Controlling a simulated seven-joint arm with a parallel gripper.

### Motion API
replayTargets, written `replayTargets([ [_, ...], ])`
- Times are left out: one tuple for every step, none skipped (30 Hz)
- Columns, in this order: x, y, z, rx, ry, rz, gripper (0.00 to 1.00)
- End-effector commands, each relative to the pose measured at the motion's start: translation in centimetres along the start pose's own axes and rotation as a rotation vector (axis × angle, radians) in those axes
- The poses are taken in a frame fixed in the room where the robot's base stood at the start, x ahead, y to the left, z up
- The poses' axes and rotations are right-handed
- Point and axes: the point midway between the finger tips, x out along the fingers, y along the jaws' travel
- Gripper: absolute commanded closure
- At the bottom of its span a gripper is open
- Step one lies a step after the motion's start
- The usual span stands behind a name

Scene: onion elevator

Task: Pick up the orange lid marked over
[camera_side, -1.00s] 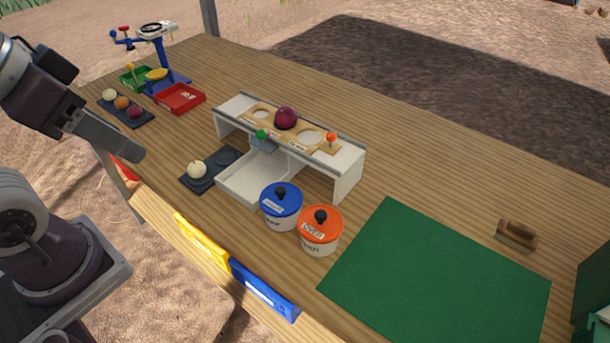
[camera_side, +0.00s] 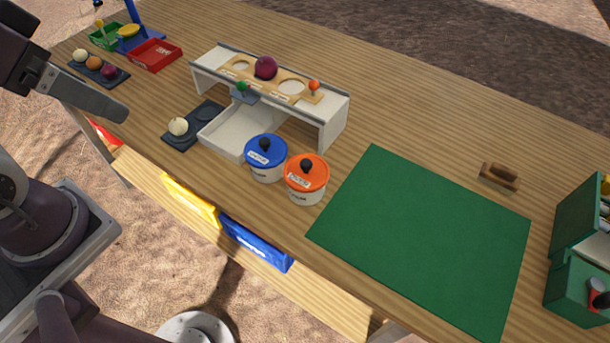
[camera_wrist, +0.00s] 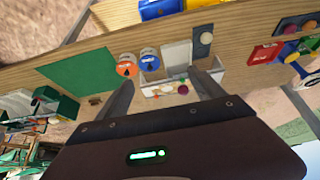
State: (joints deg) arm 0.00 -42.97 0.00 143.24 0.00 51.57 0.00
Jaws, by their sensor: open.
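The orange lid (camera_side: 316,179) has a black knob and a white label whose lettering is too small to read surely. It sits on a white pot (camera_side: 304,197) near the table's front edge. It also shows in the wrist view (camera_wrist: 128,71). A blue lid (camera_side: 275,153) with a black knob sits on a like pot just left of it in the side view. My gripper shows at the far left of the side view, above the table's left end and well away from the lids. In the wrist view my gripper (camera_wrist: 160,77) is open, with nothing held between its fingers.
A white stand (camera_side: 333,120) with a purple onion (camera_side: 265,67) is behind the pots. A green mat (camera_side: 425,240) lies to their right, with a wooden-handled brush (camera_side: 499,176) beyond. A dark tray (camera_side: 205,112) holds a white onion (camera_side: 178,126). Yellow and blue plaques line the front edge.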

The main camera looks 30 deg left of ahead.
Motion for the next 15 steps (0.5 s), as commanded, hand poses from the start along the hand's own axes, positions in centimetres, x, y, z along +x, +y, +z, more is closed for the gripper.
replayTargets([
  [0.0, 0.0, 0.0, 0.000, 0.000, 0.000, 0.10],
  [0.0, 0.0, 0.0, 0.000, 0.000, 0.000, 0.04],
  [0.0, 0.0, 0.0, 0.000, 0.000, 0.000, 0.00],
  [0.0, 0.0, 0.0, 0.000, 0.000, 0.000, 0.00],
  [0.0, 0.0, 0.0, 0.000, 0.000, 0.000, 0.00],
  [0.0, 0.0, 0.0, 0.000, 0.000, 0.000, 0.00],
  [0.0, 0.0, 0.0, 0.000, 0.000, 0.000, 0.00],
  [0.0, 0.0, 0.0, 0.000, 0.000, 0.000, 0.00],
  [0.0, 0.0, -0.1, 0.002, -0.001, 0.000, 0.00],
  [0.0, 0.1, -0.3, 0.010, -0.005, 0.001, 0.00],
  [0.1, 0.1, -0.7, 0.026, -0.013, 0.002, 0.00],
  [0.3, 0.3, -1.5, 0.059, -0.031, 0.006, 0.00],
  [0.6, 0.5, -2.4, 0.096, -0.048, 0.010, 0.00],
  [1.0, 0.9, -3.5, 0.143, -0.069, 0.015, 0.00],
  [1.9, 1.4, -5.2, 0.216, -0.100, 0.025, 0.00],
])
